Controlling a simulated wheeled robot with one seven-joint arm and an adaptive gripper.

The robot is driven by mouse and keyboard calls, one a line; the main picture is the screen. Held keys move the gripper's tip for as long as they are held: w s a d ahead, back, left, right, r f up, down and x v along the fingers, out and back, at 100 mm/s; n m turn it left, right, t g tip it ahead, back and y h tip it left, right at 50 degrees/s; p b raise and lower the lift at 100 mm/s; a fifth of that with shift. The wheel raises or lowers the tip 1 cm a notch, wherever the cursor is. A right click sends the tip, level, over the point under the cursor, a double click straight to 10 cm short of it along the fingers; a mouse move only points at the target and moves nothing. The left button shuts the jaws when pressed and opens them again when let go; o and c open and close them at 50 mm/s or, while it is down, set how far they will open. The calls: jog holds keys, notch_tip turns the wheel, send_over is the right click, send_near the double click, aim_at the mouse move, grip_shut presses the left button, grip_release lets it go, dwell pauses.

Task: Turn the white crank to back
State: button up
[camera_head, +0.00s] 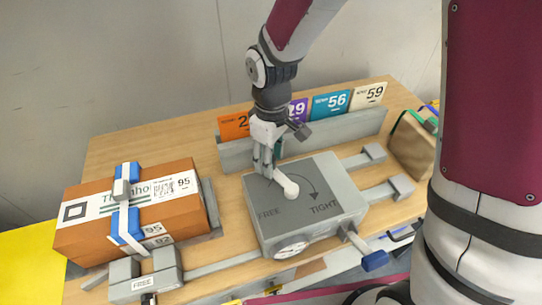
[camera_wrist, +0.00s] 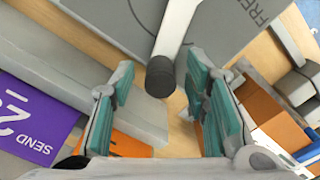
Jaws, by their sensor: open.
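The white crank (camera_head: 287,184) sits on top of a grey box (camera_head: 335,180) marked FREE and TIGHT with a curved arrow. Its arm points from the pivot toward the back left of the box. In the wrist view the crank (camera_wrist: 177,28) ends in a dark round handle (camera_wrist: 160,76). My gripper (camera_head: 265,172) is at this handle end, above the box's back left edge. In the wrist view my gripper (camera_wrist: 157,90) is open, with teal pads on both sides of the handle end and gaps to each. The head view partly hides the handle behind the fingers.
A strapped orange-brown parcel (camera_head: 90,225) lies at the left. A grey rack (camera_head: 345,127) with coloured SEND cards stands behind my gripper. A blue-tipped lever (camera_head: 375,260) sticks out at the box's front right. A brown bag (camera_head: 410,145) stands at the right.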

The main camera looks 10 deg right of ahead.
jog(key=shift+f, duration=0.1)
grip_shut()
jog(key=shift+s+a+n, duration=0.1)
jog(key=shift+a+n, duration=0.05)
jog(key=shift+n, duration=0.15)
jog(key=s+a+n+p, duration=0.1)
jog(key=n, duration=0.1)
jog(key=s+a+n, duration=0.1)
jog(key=n, duration=0.1)
jog(key=shift+p, duration=0.35)
jog(key=n, duration=0.1)
jog(key=s+n+p, duration=0.1)
jog(key=shift+s+a+n, duration=0.2)
jog(key=shift+a+n, duration=0.1)
jog(key=shift+a, duration=0.1)
jog(key=shift+s+a+n+p, duration=0.15)
jog(key=shift+s+n+p, duration=0.25)
jog(key=shift+n, duration=0.35)
jog(key=shift+s+a+n+p, duration=0.2)
jog(key=shift+s+n, duration=0.25)
jog(key=shift+n, duration=0.3)
grip_release()
